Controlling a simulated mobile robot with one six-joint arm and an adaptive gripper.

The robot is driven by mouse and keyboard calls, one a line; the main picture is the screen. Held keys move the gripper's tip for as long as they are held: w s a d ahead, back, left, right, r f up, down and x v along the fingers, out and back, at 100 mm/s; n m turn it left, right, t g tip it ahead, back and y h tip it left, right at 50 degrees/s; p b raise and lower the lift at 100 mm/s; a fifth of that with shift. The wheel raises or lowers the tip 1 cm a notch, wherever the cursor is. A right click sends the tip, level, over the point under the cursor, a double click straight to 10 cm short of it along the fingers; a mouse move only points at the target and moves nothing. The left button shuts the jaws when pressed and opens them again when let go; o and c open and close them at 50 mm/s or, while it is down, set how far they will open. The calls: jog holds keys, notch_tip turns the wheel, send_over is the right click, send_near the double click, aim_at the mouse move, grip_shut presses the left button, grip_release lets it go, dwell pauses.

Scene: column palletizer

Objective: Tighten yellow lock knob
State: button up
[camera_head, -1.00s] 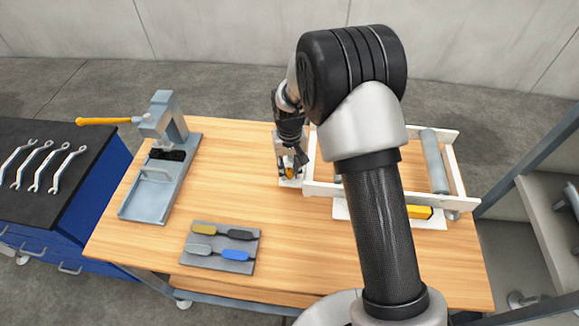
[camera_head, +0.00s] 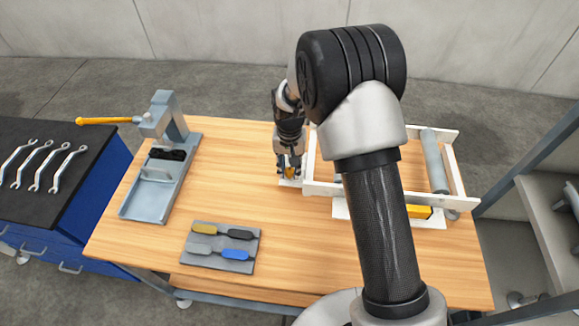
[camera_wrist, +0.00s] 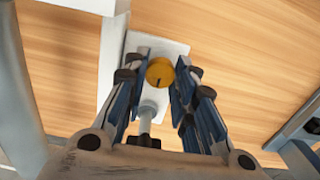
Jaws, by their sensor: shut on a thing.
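The yellow lock knob (camera_wrist: 160,72) is round with a dark line on its face. It sits over a small white plate (camera_wrist: 170,48) at the left end of the white frame, with a pale grey rod (camera_wrist: 150,110) just below it in the wrist view. My gripper (camera_head: 290,170) reaches down to the plate. Its blue-lined fingers stand on both sides of the knob and are shut on it.
The white frame (camera_head: 326,188) with a grey roller (camera_head: 435,160) stands right of my gripper, partly hidden by my arm. A grey vise-like fixture (camera_head: 160,172) and a grey tool tray (camera_head: 222,247) lie left. Bare wood lies between.

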aim_at(289, 170)
jog(key=o, duration=1.1)
jog(key=shift+r, duration=6.05)
